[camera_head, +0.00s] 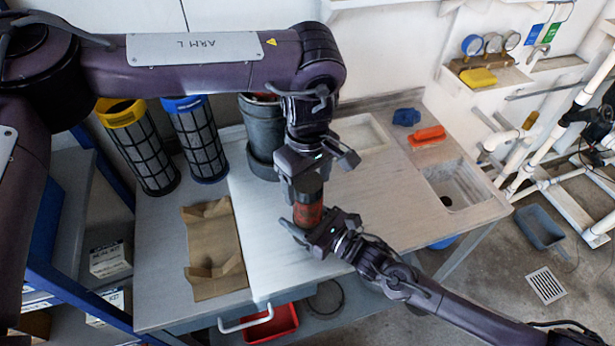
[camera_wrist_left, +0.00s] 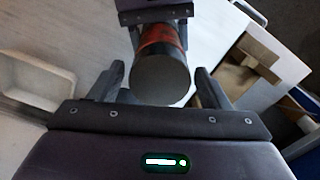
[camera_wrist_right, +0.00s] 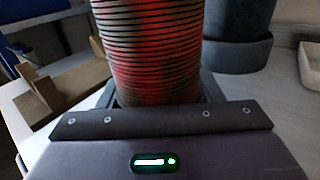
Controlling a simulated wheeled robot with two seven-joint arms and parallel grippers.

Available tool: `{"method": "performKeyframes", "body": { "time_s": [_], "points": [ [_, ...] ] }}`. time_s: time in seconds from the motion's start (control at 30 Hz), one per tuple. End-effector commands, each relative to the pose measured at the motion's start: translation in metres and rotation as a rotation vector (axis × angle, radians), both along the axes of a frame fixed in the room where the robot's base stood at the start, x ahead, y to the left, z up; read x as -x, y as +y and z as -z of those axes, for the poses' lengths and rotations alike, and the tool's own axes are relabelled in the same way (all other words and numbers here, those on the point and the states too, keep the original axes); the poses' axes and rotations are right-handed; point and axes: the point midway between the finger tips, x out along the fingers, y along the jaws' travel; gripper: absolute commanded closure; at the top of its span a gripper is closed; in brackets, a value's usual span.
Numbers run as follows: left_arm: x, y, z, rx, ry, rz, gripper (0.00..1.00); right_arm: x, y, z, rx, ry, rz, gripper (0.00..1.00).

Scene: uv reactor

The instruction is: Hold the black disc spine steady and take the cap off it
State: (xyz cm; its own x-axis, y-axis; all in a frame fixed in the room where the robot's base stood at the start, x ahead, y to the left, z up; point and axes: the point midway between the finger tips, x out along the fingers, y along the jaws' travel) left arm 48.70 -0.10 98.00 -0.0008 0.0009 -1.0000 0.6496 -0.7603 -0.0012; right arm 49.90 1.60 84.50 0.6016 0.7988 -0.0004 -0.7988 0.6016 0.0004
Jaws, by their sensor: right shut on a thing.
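The disc spine (camera_head: 308,215) stands upright above the bench, dark with red between its stacked discs. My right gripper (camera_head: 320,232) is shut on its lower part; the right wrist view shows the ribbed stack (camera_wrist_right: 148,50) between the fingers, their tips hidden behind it. My left gripper (camera_head: 305,182) is above the spine, pointing down. In the left wrist view the round grey cap (camera_wrist_left: 160,82) at the spine's end lies between the left fingers, with a finger on each side and small gaps visible. The cap is mostly hidden in the head view.
A cardboard tray (camera_head: 213,285) lies on the bench (camera_head: 160,235) at left. Mesh cylinders with yellow (camera_head: 120,113) and blue (camera_head: 185,103) tops and a dark housing (camera_head: 262,125) stand behind. An orange object (camera_head: 427,136), a blue object (camera_head: 406,117) and a sink (camera_head: 458,186) are at right.

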Motion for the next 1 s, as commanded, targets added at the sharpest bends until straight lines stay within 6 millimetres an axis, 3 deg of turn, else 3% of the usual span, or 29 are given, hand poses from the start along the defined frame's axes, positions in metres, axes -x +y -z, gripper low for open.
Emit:
{"method": "performKeyframes", "body": {
  "time_s": [0.03,0.33,0.53,1.0],
  "points": [
    [0.0001,-0.0001,-0.0002,0.0,0.0,0.0,0.36,-0.0003,0.0001,-0.0011,-0.002,-0.002,0.0,1.0],
    [0.0001,-0.0001,-0.0005,0.0,0.0,0.0,0.74,-0.0003,0.0002,-0.0011,-0.002,-0.001,0.0,1.0],
    [0.0003,-0.0003,-0.0005,0.001,0.001,-0.092,0.74,-0.0003,0.0002,-0.001,-0.002,-0.001,0.0,1.0],
    [0.0003,-0.0012,-0.0016,0.001,0.001,-1.129,0.74,-0.0003,0.0003,-0.001,-0.002,-0.001,0.0,1.0]
  ]
}}
